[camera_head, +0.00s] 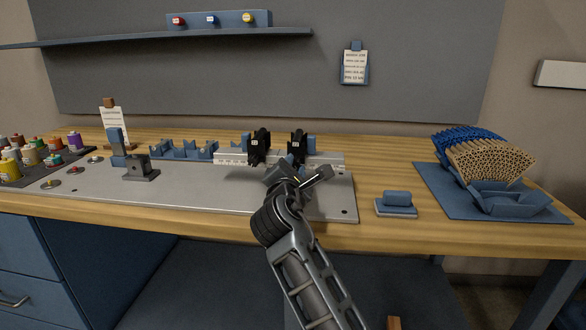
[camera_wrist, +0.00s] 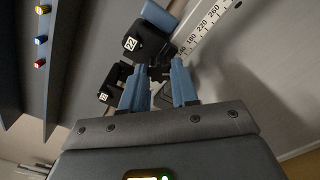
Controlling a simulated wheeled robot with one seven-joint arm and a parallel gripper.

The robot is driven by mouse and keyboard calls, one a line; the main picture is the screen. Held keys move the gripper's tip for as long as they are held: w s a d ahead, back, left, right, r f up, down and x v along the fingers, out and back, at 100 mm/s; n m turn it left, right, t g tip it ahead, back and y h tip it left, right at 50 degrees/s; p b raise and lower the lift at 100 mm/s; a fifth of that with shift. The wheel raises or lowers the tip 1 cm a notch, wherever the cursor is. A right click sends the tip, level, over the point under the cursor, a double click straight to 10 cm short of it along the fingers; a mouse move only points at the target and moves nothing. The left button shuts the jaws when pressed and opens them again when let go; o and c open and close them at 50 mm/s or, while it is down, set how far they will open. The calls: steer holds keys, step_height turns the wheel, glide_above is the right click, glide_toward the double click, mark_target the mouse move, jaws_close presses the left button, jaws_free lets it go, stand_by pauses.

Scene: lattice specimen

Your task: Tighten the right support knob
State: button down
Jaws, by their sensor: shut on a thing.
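Two black supports stand on a pale rail with a printed scale; the left support (camera_head: 258,146) and the right support (camera_head: 299,143) carry small white labels. My gripper (camera_head: 291,168) is just in front of the right support and partly hides its lower part. In the wrist view, the blue fingertips of my gripper (camera_wrist: 160,82) are shut on a small black knob (camera_wrist: 158,72) at the side of the nearer support (camera_wrist: 148,46). The other support (camera_wrist: 112,82) is beyond the left finger. The knob is mostly hidden between the fingers, so its turn cannot be read.
The rail (camera_head: 230,158) sits on a grey metal plate (camera_head: 220,190) with a dark bracket (camera_head: 140,169) and blue V-blocks (camera_head: 185,150). Paint pots crowd the left.

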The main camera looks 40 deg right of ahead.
steer(key=m+b, duration=0.1)
steer(key=m, duration=0.5)
steer(key=shift+f+b, duration=0.1)
steer(key=shift+b, duration=0.25)
steer(key=shift+m+b, duration=0.95)
steer(key=shift+m, duration=1.25)
steer(key=c, duration=0.8)
jaws_free()
steer(key=shift+c, duration=0.2)
steer(key=shift+v, duration=3.9)
